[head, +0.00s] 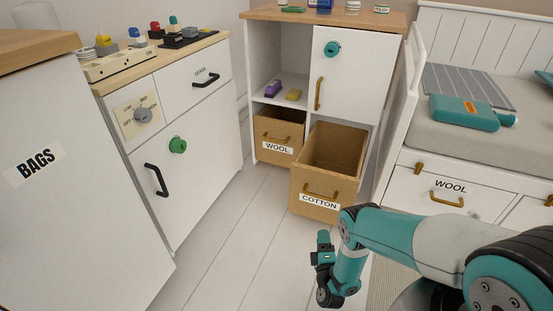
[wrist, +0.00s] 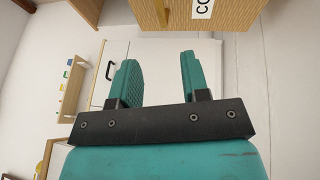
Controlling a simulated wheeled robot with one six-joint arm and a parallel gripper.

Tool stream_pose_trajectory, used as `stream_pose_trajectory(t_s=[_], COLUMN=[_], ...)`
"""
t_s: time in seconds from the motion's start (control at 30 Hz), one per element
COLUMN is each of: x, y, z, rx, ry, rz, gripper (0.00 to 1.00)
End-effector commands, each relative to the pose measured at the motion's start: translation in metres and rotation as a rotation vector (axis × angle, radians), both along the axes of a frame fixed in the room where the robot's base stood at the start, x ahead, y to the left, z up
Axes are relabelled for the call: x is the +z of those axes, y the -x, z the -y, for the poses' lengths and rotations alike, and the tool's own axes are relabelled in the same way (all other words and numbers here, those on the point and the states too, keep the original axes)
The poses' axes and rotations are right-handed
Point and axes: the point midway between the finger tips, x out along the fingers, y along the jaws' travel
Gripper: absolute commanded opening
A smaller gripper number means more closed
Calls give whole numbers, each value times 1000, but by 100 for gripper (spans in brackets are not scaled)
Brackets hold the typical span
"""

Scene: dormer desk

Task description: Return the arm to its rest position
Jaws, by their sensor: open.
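My gripper (head: 322,243) hangs at the end of my teal and white arm (head: 394,232), low over the floor in front of the cotton drawer. In the wrist view its two teal fingers (wrist: 159,80) stand apart with nothing between them. The arm reaches in from the lower right of the head view and bends down at the wrist.
The cotton drawer (head: 319,205) is pulled out and looks empty; the wool drawer (head: 273,144) beside it also shows. A white bed (head: 455,186) stands right, a white cabinet (head: 199,120) left. White floor (head: 223,255) between them is clear.

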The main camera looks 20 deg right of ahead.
Motion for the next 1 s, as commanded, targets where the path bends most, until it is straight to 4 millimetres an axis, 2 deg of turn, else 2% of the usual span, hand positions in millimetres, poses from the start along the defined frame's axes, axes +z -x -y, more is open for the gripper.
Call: stream_pose_trajectory(t_s=[0.07,0.17,0.27,0.37,0.4,0.5,0.6,0.7,0.8,0.87,0.97,1.0], x=[1,9,31,68,86,132,181,234,285,316,363,381], y=[-1,-18,-58,-110,-129,-165,-187,-194,-186,-174,-145,-129], z=[0,-4,-17,-40,-52,-82,-114,-144,-171,-186,-207,-214], rx=[2,33,113,233,283,396,482,547,584,593,582,569], ry=[-2,-34,-123,-266,-330,-489,-635,-778,-910,-982,-1092,-1131], rz=[0,-4,-24,-76,-104,-192,-301,-420,-553,-637,-784,-845], gripper=[42,42,42,42,42,42,42,42,42,42,42,42])
